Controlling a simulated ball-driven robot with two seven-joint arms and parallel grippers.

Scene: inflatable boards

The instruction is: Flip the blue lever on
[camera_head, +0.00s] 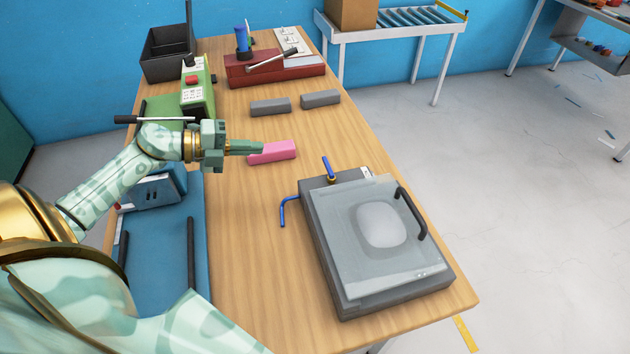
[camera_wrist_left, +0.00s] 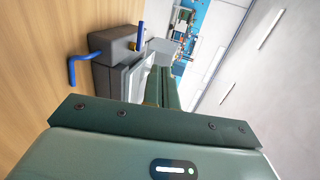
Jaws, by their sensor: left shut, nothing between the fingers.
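A grey box-shaped machine (camera_head: 322,250) with a clear lid sits on the near right part of the wooden table. A short blue lever (camera_head: 327,168) stands tilted up from its back edge, on a brass-coloured mount. A bent blue rod (camera_head: 284,208) sticks out of its left side. In the left wrist view the blue lever (camera_wrist_left: 140,37) and the bent blue rod (camera_wrist_left: 75,66) show left of the fingers. My left gripper (camera_head: 260,147) is shut and empty, behind and left of the lever and apart from it. My right gripper is not in view.
A pink block (camera_head: 277,153) lies right by my left fingertips; I cannot tell if they touch. Two grey blocks (camera_head: 270,107) lie farther back. A red machine (camera_head: 275,71) and a green device (camera_head: 197,92) stand behind. Bare table lies between the pink block and the grey machine.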

